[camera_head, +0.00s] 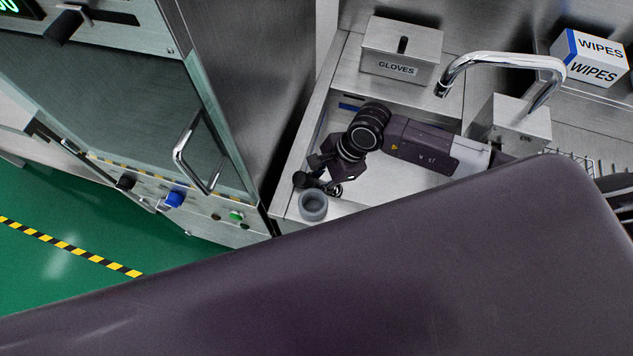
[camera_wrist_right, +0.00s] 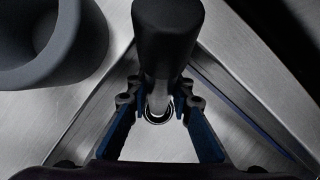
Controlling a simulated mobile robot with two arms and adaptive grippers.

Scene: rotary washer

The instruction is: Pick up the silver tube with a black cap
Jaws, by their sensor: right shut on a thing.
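The silver tube (camera_wrist_right: 158,98) with its black cap (camera_wrist_right: 168,35) stands between the fingers of my right gripper (camera_wrist_right: 158,108) in the right wrist view. The fingers are closed around the tube below the cap. In the head view my right gripper (camera_head: 318,182) is low over the metal counter, just behind a grey cup. The dark cap (camera_head: 300,179) shows small at its left side; the tube's body is hidden there. I cannot tell whether the tube touches the counter. My left gripper is not in view.
The grey cup (camera_head: 313,205) is close by; it also shows in the right wrist view (camera_wrist_right: 50,45). A gloves box (camera_head: 400,52), a tap (camera_head: 500,60) and a wipes box (camera_head: 590,58) stand behind. The washer door handle (camera_head: 184,160) is left. My own arm covers the foreground.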

